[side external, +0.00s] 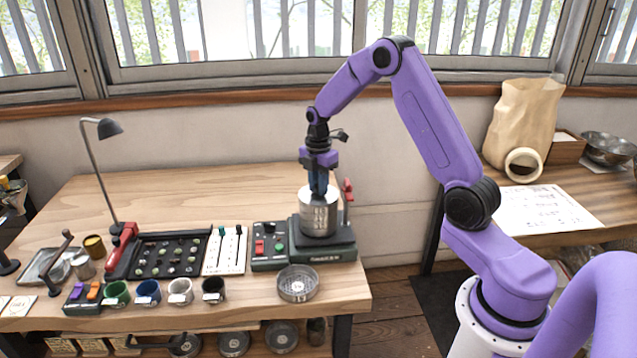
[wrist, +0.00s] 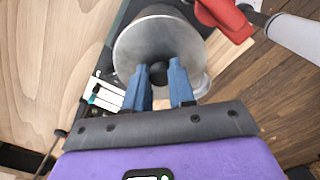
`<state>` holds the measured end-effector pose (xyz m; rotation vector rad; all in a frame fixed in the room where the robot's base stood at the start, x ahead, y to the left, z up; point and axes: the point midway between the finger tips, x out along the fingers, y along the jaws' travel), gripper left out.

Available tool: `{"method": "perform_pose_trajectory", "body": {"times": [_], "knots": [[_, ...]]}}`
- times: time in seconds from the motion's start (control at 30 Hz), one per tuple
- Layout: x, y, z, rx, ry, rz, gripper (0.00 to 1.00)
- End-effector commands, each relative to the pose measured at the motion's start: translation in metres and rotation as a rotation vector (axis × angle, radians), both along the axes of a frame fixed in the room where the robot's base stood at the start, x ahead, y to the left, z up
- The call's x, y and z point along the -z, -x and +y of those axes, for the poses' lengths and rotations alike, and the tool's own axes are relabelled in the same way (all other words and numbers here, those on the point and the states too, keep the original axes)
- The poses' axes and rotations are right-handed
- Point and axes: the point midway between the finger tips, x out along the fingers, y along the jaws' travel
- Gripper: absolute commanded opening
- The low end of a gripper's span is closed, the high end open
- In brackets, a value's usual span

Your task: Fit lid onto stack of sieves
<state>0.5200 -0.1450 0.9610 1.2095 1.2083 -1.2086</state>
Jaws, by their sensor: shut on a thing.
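The sieve stack (side external: 318,220) is a silver metal cylinder standing on a dark green shaker machine (side external: 330,251). The lid (wrist: 135,45) is a round grey metal disc with a black knob (wrist: 158,72). My gripper (wrist: 160,85) has its two blue fingers closed on either side of the knob. In the side view my gripper (side external: 318,192) points straight down at the top of the stack. The lid is at the stack's top there, but I cannot tell whether it is seated or just above. A pale metal edge (wrist: 203,86) shows past the lid's lower right.
A red lever (side external: 347,190) stands close to the stack's right. A loose sieve (side external: 298,284) lies in front of the machine. Several cups, including a green one (side external: 118,293), line the table front. A dark bean tray (side external: 172,255) is to the left. The table's back left is clear.

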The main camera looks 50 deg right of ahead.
Motion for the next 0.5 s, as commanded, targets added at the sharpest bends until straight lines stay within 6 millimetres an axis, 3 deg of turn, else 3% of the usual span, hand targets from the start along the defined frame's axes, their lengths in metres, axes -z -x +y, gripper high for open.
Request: {"method": "perform_pose_trajectory", "body": {"times": [0.13,0.17,0.2,0.5], "knots": [[0.0028,0.0001,0.0001,0.000,0.000,0.001,0.00],[0.0027,0.0001,0.0001,0.000,0.000,0.001,0.31],[0.0026,0.0001,0.0001,0.000,0.000,0.001,0.35],[0.0015,0.0000,0.0001,0.000,0.000,0.000,0.35]]}}
